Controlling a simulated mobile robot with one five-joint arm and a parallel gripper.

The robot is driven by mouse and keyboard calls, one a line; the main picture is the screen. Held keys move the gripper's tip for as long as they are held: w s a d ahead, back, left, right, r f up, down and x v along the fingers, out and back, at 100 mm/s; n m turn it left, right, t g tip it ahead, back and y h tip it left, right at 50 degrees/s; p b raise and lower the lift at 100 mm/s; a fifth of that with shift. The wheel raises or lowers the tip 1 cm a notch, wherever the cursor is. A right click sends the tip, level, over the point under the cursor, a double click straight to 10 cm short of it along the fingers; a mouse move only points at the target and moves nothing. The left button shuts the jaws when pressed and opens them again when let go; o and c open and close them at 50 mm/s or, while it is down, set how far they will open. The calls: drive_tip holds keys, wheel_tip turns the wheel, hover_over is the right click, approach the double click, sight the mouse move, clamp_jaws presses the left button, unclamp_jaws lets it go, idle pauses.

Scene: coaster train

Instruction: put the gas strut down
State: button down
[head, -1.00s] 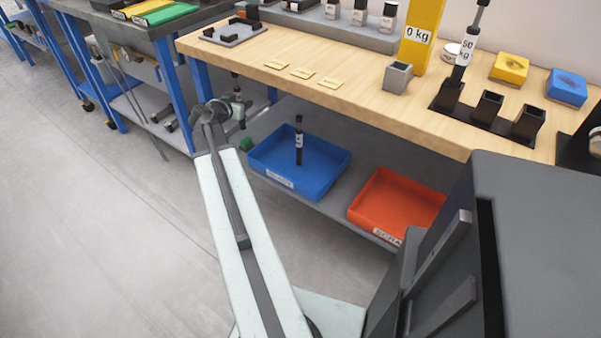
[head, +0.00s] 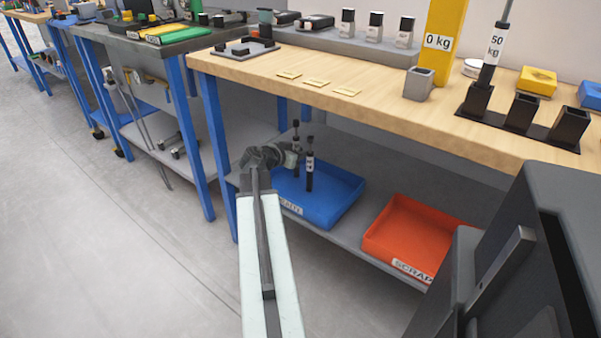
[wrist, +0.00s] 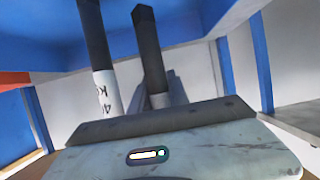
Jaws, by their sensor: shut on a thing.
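My gripper (head: 290,160) is low at the bench's lower shelf, over the left part of the blue tray (head: 338,205). It is shut on a dark upright gas strut (head: 296,133), whose top shows above the jaws. Its lower end is hidden in the head view, so I cannot tell whether it touches the tray. In the wrist view the held strut (wrist: 149,45) rises from behind the gripper's edge. A second strut (head: 309,172) with a white label stands upright in the tray, just right of my gripper. It also shows in the wrist view (wrist: 98,60), left of the held one.
An orange tray (head: 412,238) labelled scrap stands to the right on the shelf (head: 345,238). The wooden bench top (head: 370,92) overhangs the trays. On it a strut marked 50 kg (head: 493,50) stands in a black holder (head: 520,115). A blue bench leg (head: 212,140) is to the left.

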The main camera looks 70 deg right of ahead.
wheel_tip(320, 180, down, 4)
drive_tip(key=b, duration=0.4)
drive_tip(key=shift+r, duration=0.3)
drive_tip(key=shift+f, duration=0.2)
drive_tip(key=c, duration=1.3)
unclamp_jaws()
drive_tip(key=shift+o, duration=0.2)
drive_tip(key=shift+r, duration=0.1)
